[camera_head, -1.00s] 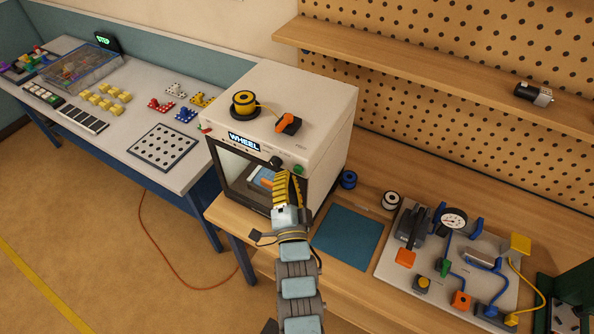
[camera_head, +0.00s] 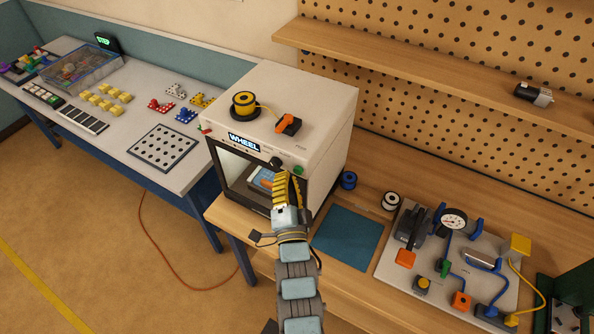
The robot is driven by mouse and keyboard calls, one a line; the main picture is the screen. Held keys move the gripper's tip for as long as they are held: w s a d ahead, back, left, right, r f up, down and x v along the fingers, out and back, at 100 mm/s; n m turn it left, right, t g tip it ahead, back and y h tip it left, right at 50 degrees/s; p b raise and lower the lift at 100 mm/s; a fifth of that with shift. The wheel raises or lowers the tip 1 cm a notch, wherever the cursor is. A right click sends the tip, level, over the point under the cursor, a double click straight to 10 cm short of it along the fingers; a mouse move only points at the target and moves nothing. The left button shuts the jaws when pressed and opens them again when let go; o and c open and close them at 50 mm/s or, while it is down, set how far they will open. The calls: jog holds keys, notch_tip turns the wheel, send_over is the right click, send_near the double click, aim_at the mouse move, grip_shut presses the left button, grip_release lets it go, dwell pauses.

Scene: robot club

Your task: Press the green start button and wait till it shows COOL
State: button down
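A white 3D printer (camera_head: 312,105) stands on the wooden bench. Its front display (camera_head: 244,142) reads WHEEL in lit letters. The green button (camera_head: 299,170) is on the upper right of the printer's front, beside a dark knob (camera_head: 276,163). My gripper (camera_head: 287,178) is in front of the printer's right front side, just below the green button and apart from it as far as I can see. Its fingertips are seen from behind, so whether they are open or shut is unclear. Inside the lit chamber, a grey plate with something orange (camera_head: 264,180) shows partly behind my gripper.
A yellow filament spool (camera_head: 244,104) and an orange-black part (camera_head: 288,124) sit on the printer's top. A blue mat (camera_head: 347,237) and a board with a gauge (camera_head: 453,219) lie to the right. A white table (camera_head: 120,150) with small parts stands left.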

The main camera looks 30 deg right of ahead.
jog(key=shift+w+d, duration=0.1)
jog(key=shift+d, duration=0.1)
jog(key=shift+w+d+b, duration=0.15)
jog(key=shift+b, duration=0.25)
jog(key=shift+w+d+b, duration=0.25)
jog(key=shift+d+b, duration=0.05)
jog(key=shift+d, duration=0.05)
dwell(0.9)
dwell(0.3)
jog(key=shift+s+a, duration=0.5)
jog(key=shift+a, duration=0.2)
jog(key=shift+s+a, duration=0.7)
jog(key=shift+a, duration=0.35)
jog(key=shift+s+a, duration=0.7)
jog(key=shift+a, duration=0.35)
